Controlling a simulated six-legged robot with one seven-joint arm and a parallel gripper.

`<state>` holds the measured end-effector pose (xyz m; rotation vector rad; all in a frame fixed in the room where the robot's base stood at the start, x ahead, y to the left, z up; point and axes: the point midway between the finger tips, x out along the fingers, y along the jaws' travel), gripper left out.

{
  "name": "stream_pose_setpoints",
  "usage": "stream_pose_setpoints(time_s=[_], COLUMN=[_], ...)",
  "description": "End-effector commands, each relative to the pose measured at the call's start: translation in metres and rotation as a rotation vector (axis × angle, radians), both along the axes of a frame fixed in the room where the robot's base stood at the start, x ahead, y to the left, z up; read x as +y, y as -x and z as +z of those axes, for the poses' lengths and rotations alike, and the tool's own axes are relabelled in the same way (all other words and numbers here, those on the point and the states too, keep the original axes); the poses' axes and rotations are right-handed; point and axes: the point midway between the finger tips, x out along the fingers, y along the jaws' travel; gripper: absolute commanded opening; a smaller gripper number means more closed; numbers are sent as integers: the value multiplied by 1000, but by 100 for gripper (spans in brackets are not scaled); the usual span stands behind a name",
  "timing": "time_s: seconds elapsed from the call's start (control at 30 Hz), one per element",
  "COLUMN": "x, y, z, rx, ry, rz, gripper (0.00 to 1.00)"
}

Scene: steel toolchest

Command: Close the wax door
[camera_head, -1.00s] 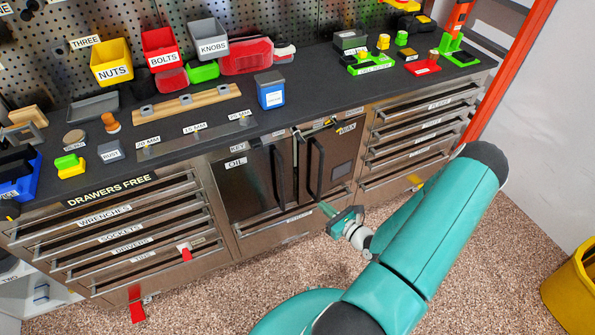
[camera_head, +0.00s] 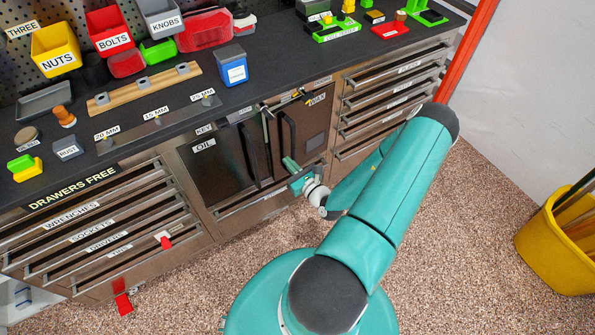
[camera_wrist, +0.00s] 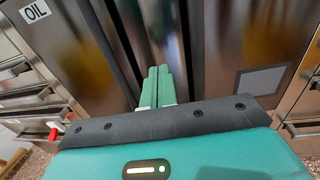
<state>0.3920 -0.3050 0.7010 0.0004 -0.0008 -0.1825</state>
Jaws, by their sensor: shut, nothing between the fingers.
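The wax door (camera_head: 312,125) is the brown, shiny right-hand door of the steel cabinet, under the WAX label (camera_head: 316,100). Its long dark handle (camera_head: 288,140) stands along its left side. In the wrist view my green fingers (camera_wrist: 157,86) lie together, pointing between two dark upright handles. Contact with the door cannot be told.
The oil door (camera_head: 218,165) is left of the wax door. Drawer stacks flank the cabinet: the left one (camera_head: 100,225) has a red tag, the right one (camera_head: 390,100) is labelled. The worktop above carries bins and tools. A yellow bin (camera_head: 560,240) stands right on open speckled floor.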

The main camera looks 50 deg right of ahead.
Motion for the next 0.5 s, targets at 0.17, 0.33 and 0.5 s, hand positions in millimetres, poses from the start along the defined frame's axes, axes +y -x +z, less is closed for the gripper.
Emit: stream_pose_setpoints(time_s=[0.17,0.33,0.5], x=[-7,-11,-12], y=[-35,-55,-62], z=[0,0,0], rx=[-1,0,0], ry=[0,-1,0], rz=[2,3,3], gripper=[0,0,0])
